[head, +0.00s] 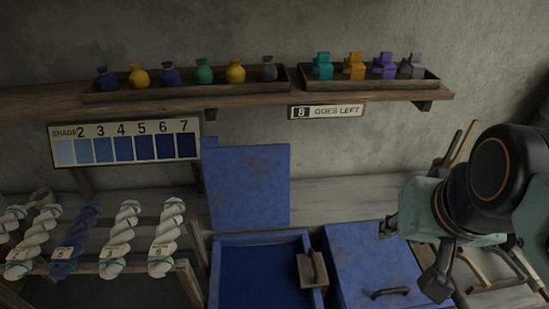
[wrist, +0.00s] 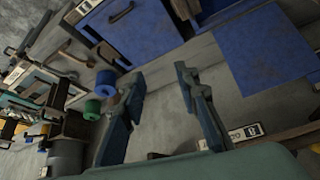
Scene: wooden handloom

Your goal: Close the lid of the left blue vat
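The left blue vat (head: 216,275) is open, with dark blue liquid inside. Its flat blue lid (head: 247,187) stands upright at the back of the vat; a large blue panel in the wrist view (wrist: 265,50) looks like this lid. The right vat's lid (head: 370,262) is down, with a dark handle (head: 391,292) at its front. My gripper (head: 412,258) is to the right of the left vat, over the right vat's right side. Its fingers are apart and empty, which the wrist view also shows (wrist: 160,76).
A brown block with a handle (head: 312,270) sits at the left vat's right edge. A rack of twisted yarn skeins (head: 120,240) stands left. Wooden pieces (head: 500,265) lie right. Blue and green spools (wrist: 106,83) show in the wrist view.

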